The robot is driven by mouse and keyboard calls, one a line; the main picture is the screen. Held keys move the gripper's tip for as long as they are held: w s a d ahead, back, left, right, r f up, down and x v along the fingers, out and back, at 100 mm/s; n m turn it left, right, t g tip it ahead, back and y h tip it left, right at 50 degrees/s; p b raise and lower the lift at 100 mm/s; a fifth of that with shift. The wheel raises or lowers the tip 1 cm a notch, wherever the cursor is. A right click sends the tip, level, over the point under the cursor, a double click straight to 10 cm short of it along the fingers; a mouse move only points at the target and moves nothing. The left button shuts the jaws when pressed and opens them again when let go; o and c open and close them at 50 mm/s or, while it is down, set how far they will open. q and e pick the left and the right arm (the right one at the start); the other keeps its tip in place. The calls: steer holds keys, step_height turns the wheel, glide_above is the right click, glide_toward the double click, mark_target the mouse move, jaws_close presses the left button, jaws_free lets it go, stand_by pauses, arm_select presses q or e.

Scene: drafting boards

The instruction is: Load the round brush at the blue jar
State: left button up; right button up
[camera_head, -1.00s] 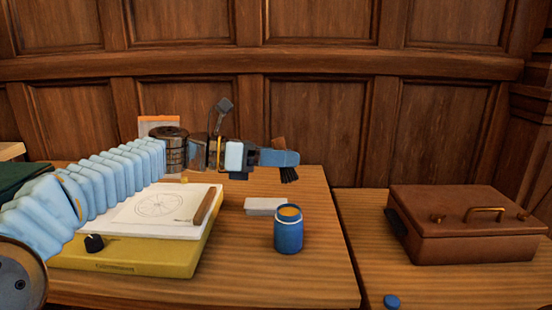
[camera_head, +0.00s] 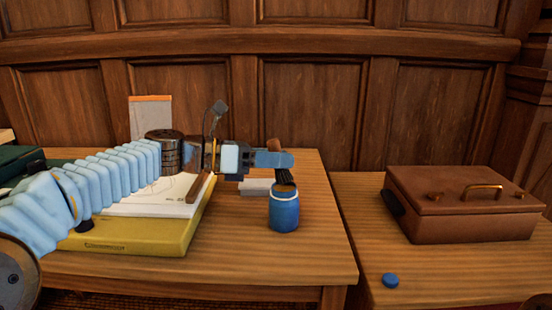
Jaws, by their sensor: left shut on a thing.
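My left gripper (camera_head: 275,159) reaches in from the left and is shut on the round brush, held upright. The brush's brown handle end (camera_head: 273,145) shows above the fingers, and its dark bristles (camera_head: 284,177) hang below. The blue jar (camera_head: 284,212) stands open and upright on the wooden table, just under the bristles. The bristle tips meet the jar's mouth in this view; I cannot tell whether they are inside it. The bristles hide most of the opening. My right gripper is not in view.
A white block (camera_head: 257,187) lies behind the jar. A yellow board (camera_head: 130,236) with white sheets lies under my left arm. A small blue lid (camera_head: 390,280) and a brown case (camera_head: 462,205) are on the right table (camera_head: 450,280). The table in front of the jar is clear.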

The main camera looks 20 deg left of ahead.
mark_target(276, 140)
arm_select(q)
steer(key=shift+f+b, duration=0.35)
steer(key=shift+f, duration=0.25)
stand_by(0.7)
steer(key=shift+f, duration=0.15)
stand_by(1.3)
step_height(276, 140, up, 3)
steer(key=p, duration=0.3)
steer(key=shift+p, duration=0.4)
step_height(276, 140, up, 2)
steer(key=shift+r+p, duration=0.15)
steer(key=shift+p, duration=0.4)
steer(key=shift+r, duration=0.95)
